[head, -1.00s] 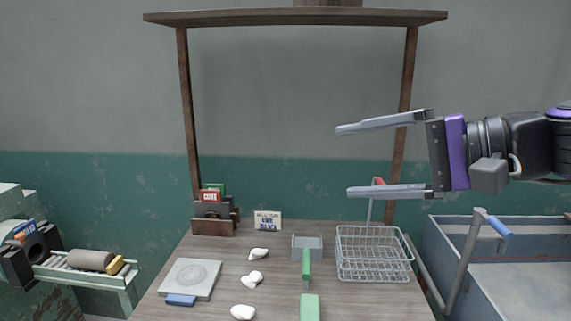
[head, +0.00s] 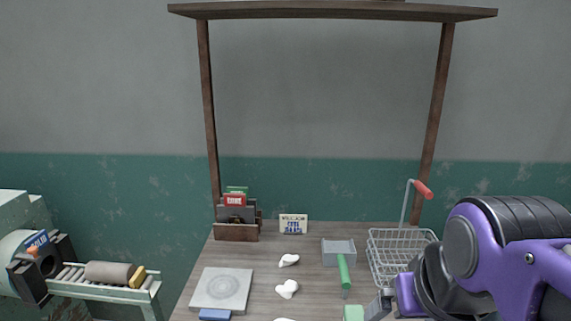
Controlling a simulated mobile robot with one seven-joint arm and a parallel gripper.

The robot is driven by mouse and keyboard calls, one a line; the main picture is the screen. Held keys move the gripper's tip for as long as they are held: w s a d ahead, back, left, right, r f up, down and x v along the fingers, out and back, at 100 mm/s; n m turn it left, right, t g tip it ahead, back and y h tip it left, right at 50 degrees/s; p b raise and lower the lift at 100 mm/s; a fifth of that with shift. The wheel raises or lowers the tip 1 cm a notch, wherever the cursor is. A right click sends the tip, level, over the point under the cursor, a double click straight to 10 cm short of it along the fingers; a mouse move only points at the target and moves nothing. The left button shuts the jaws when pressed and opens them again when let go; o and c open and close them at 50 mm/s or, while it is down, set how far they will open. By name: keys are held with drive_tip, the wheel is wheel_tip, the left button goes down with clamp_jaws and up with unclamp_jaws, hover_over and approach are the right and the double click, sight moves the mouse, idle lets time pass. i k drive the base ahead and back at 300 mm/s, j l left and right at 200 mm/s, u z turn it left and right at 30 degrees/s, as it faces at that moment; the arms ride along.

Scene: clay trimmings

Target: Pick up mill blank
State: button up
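A grey-brown cylinder (head: 108,272) lies on its side on a roller stand (head: 100,287) at the left; it may be the mill blank, though no label confirms it. My gripper (head: 380,304) is at the lower right, over the right front part of the wooden table, far from the cylinder. It points down and is mostly hidden by my purple and black arm and the frame edge. Its finger opening and anything between the fingers cannot be made out.
The table (head: 263,293) holds a square slab (head: 222,288), several white lumps, a green-handled scoop (head: 342,262), a card rack (head: 237,232) and a wire basket (head: 390,243). A gap separates table and stand.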

sight(117, 273)
drive_tip(key=k+u, duration=0.15)
drive_tip(key=u, duration=0.35)
drive_tip(key=k+u, duration=0.1)
drive_tip(key=u, duration=0.4)
drive_tip(key=k+j+u, duration=0.15)
drive_tip(key=u, duration=0.35)
drive_tip(key=i+j+z, duration=0.1)
drive_tip(key=z, duration=0.3)
drive_tip(key=i+j+z, duration=0.1)
drive_tip(key=z, duration=0.3)
drive_tip(key=i+j+z, duration=0.1)
drive_tip(key=z, duration=0.35)
drive_tip(key=j+z, duration=0.45)
drive_tip(key=j, duration=0.45)
drive_tip(key=j+z, duration=0.1)
drive_tip(key=j, duration=0.3)
drive_tip(key=i+j, duration=0.1)
drive_tip(key=j, duration=0.35)
drive_tip(key=z, duration=0.05)
